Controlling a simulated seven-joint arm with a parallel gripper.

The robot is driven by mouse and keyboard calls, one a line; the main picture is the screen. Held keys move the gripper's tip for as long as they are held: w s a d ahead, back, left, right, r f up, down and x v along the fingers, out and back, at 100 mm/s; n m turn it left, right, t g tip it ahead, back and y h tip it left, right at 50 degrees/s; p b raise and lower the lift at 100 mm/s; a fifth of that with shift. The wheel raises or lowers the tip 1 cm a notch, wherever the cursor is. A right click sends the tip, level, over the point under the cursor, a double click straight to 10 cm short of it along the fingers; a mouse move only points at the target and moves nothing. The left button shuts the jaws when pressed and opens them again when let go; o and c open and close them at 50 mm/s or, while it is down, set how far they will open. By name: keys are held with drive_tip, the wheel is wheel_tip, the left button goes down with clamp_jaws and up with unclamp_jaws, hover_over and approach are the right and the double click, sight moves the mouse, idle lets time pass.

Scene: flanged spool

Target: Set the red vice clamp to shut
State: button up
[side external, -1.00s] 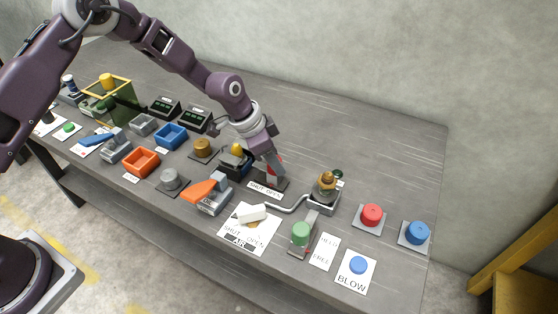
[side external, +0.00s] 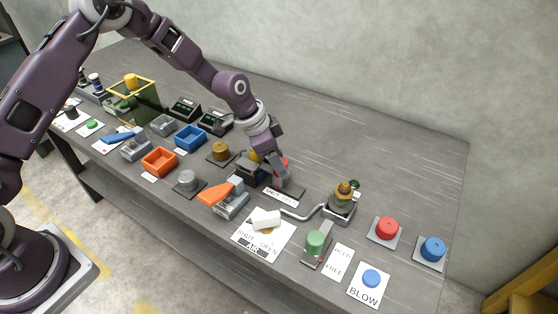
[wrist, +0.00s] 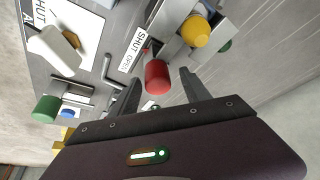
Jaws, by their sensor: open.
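The red clamp handle (wrist: 157,77) is a short red cylinder in the wrist view, beside a white SHUT/OPEN label (wrist: 132,50). In the side view only a bit of red (side external: 283,162) shows behind my gripper (side external: 281,181), and the label (side external: 281,198) lies just in front. My gripper (wrist: 161,84) is open, with one finger on each side of the red handle in the picture. Contact cannot be told. The clamp's jaws are mostly hidden by my gripper, so its setting is unclear.
A yellow knob (wrist: 196,32) on a grey fixture stands close by. An orange-handled clamp (side external: 222,194), a white-handled valve (side external: 266,219), a spool-like part in a holder (side external: 342,194) and a green knob (side external: 316,241) surround the spot. The bench's back right is clear.

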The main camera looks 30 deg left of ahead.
drive_tip(key=v, duration=0.6)
drive_tip(key=shift+r, duration=0.3)
drive_tip(key=shift+s+a, duration=0.1)
drive_tip(key=shift+a, duration=0.05)
drive_tip(key=s+a+r+n+t+y, duration=0.1)
drive_tip(key=s+a+r+n+y, duration=0.15)
drive_tip(key=s+r, duration=0.6)
drive_tip(key=s+a+r+n+y, duration=0.1)
drive_tip(key=s+a+r+n, duration=0.15)
drive_tip(key=s+r, duration=0.65)
drive_tip(key=s+a+r+n, duration=0.1)
drive_tip(key=s+n, duration=0.1)
drive_tip(key=s, duration=0.6)
drive_tip(key=s+a+r+n+t, duration=0.1)
drive_tip(key=s+a+r+n, duration=0.1)
drive_tip(key=s, duration=0.6)
drive_tip(key=shift+a, duration=0.2)
